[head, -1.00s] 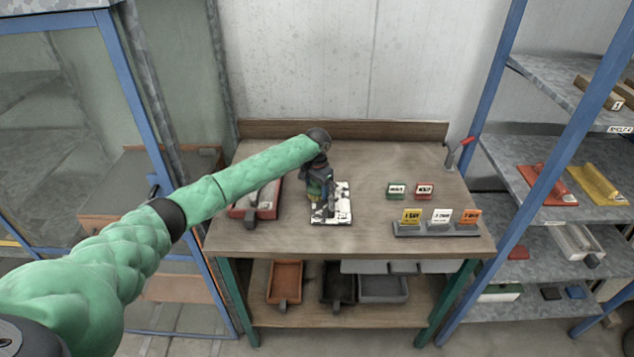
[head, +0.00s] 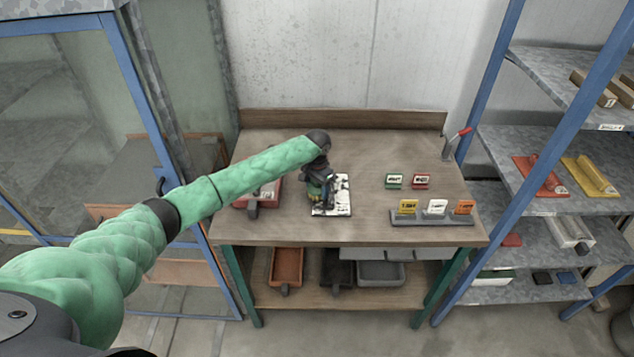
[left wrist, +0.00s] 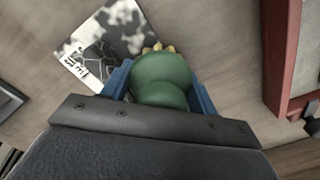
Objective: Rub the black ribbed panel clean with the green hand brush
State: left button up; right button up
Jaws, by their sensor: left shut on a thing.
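My left gripper (head: 320,192) is shut on the green hand brush, at the left side of the panel on the workbench. In the left wrist view the brush's rounded green body (left wrist: 160,78) sits between the blue fingers of the left gripper (left wrist: 161,90). Its pale yellow bristles show at the far end, by the panel's edge. I cannot tell whether they touch it. The panel (head: 341,192) lies flat and is mottled white over black; it also shows in the left wrist view (left wrist: 118,24). The gripper hides part of it. My right gripper is not in view.
A red-rimmed tray (head: 272,190) stands left of the panel on the workbench (head: 370,150). Green (head: 394,181) and red (head: 421,181) labelled blocks and a grey card stand (head: 432,218) are to the right. Shelving (head: 545,206) stands beyond.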

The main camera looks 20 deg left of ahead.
aim_at(317, 193)
pick_arm(q)
jog(key=shift+s+d+f, duration=0.1)
jog(key=shift+s+d, duration=0.15)
jog(key=shift+s, duration=0.55)
jog(key=shift+s+d, duration=0.2)
jog(key=shift+s, duration=0.55)
jog(key=shift+r, duration=2.95)
jog(key=shift+r, duration=0.1)
jog(key=shift+r, duration=1.4)
